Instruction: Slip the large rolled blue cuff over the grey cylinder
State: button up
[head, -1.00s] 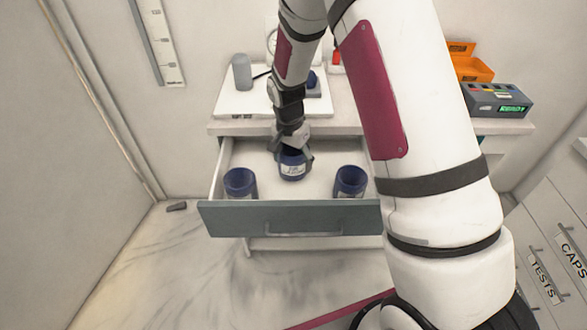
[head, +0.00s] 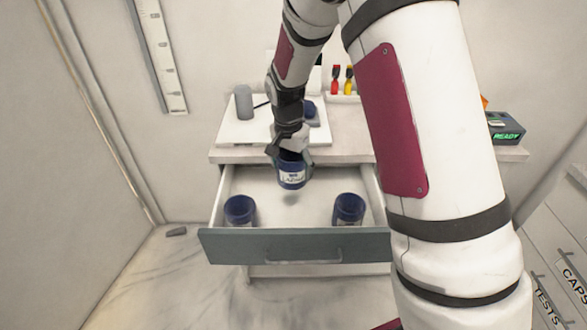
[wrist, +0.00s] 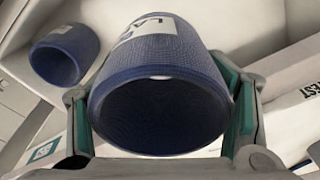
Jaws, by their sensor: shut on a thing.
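My gripper (head: 290,152) is shut on a rolled blue cuff (head: 291,172) with a white label, whose lettering is only partly legible. The cuff hangs above the open drawer, with a shadow on the drawer floor below it. In the wrist view the held cuff (wrist: 158,95) sits between the fingers, its hollow opening facing the camera. The grey cylinder (head: 244,102) stands upright on a white board on the counter, behind and left of my gripper. Two other blue cuffs stand in the drawer, one at the left (head: 240,210) and one at the right (head: 349,208).
The drawer (head: 290,247) is pulled out below the counter. The white board (head: 232,131) also carries a dark blue item (head: 309,110), partly behind my arm. Red and yellow bottles (head: 342,79) stand at the back. A device reading READY (head: 507,130) is at the right.

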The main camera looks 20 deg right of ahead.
notch_tip(320, 180, up, 9)
jog(key=p, duration=0.3)
jog(key=shift+r, duration=0.15)
dwell(1.3)
